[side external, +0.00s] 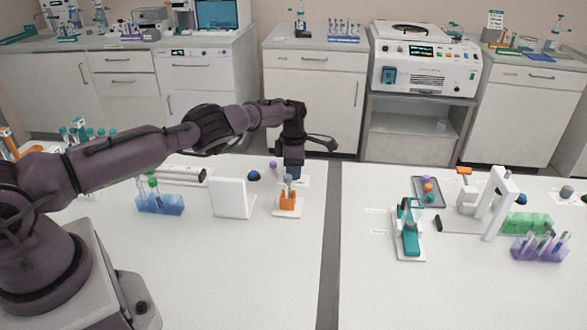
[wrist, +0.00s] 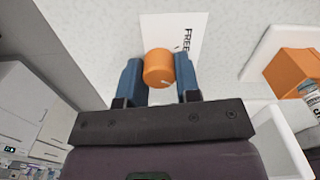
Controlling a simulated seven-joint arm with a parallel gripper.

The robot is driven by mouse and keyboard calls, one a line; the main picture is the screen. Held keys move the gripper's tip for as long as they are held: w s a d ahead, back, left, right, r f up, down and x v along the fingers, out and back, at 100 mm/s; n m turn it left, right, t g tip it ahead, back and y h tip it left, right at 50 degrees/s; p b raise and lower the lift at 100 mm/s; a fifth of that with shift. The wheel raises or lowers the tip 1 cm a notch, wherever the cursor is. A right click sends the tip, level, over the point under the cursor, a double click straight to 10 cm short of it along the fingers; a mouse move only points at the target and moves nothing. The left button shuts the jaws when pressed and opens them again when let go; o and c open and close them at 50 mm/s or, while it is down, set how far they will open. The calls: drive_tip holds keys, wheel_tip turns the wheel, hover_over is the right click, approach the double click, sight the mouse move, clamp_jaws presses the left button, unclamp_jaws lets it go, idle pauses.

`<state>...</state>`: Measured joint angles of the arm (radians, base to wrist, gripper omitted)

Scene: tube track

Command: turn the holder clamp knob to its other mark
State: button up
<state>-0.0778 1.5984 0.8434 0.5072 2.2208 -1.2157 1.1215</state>
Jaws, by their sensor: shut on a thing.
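In the wrist view the orange clamp knob (wrist: 158,66) is a short round cylinder with a small white pointer mark at its lower edge. My gripper (wrist: 160,80) has its two blue fingers on either side of the knob and is shut on it. A white label card (wrist: 185,30) reading "FREE" lies beyond the knob; other marks on it are hidden. The orange holder (wrist: 300,75) with a tube stands to the right. In the side view my gripper (side external: 293,172) points down behind the orange holder (side external: 287,202), and the knob is hidden there.
A white upright panel (side external: 232,196) and a blue tube rack (side external: 160,203) stand left of the holder. A dark blue round item (side external: 254,175) and a purple one (side external: 273,165) are close by. The table front is clear.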

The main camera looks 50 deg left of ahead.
drive_tip(key=n, duration=0.6)
drive_tip(key=shift+d, duration=0.1)
drive_tip(key=n, duration=0.4)
drive_tip(key=shift+r+n, duration=0.1)
drive_tip(key=shift+n, duration=1.5)
drive_tip(key=o, duration=0.9)
wheel_tip(320, 180, up, 13)
drive_tip(key=shift+f, duration=0.1)
